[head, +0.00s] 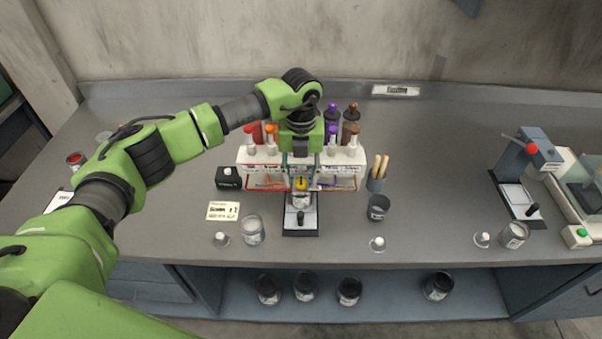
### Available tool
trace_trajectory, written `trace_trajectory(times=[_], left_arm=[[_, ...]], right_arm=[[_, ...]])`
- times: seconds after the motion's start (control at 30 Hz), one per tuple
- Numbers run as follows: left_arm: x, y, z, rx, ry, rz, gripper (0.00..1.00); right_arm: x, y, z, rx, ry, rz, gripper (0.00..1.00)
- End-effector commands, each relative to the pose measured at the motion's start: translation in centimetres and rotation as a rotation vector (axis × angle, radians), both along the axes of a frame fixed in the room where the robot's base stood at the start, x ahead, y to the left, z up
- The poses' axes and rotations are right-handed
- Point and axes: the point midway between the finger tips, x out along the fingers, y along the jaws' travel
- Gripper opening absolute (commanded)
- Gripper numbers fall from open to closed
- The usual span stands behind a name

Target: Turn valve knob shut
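A small yellow knob (301,184), which looks like the valve knob, sits above a small clear vessel on a dark-based stand (300,225) at the bench's middle. My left gripper (301,170) points down just above and behind the knob, in front of the bottle rack. Its thin fingers look spread apart, with a gap between them and nothing held. From this angle I cannot tell whether a fingertip touches the knob. My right gripper is not in view.
A white rack (254,158) of coloured bottles stands right behind the knob. A glass jar (252,230), a label card (223,211), a black box (229,177) and a dark cup (378,208) stand close around.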

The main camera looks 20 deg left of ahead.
Motion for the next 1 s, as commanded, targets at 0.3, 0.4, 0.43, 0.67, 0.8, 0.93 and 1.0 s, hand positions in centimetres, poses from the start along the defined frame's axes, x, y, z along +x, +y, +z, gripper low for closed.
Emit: trace_trajectory(times=[0.3,0.4,0.43,0.67,0.8,0.93,1.0], left_arm=[[0.0,0.0,-0.6,0.0,0.0,0.0,0.37],[0.0,0.0,-0.6,0.0,0.0,0.0,0.24],[0.0,0.0,-0.6,0.0,0.0,0.0,0.16],[0.0,0.0,-0.6,-0.001,0.0,-0.001,0.0],[0.0,0.0,-0.6,-0.001,-0.001,-0.015,0.0],[0.0,0.0,-0.7,-0.001,-0.001,-0.055,0.0],[0.0,0.0,-0.8,0.0,-0.002,-0.089,0.0]], right_arm=[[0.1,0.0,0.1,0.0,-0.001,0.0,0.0],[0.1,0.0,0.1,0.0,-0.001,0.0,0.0],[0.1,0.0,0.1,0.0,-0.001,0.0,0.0],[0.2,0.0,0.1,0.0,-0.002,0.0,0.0],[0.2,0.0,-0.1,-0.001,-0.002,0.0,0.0],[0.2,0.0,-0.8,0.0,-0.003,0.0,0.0],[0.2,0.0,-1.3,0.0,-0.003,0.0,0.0]])
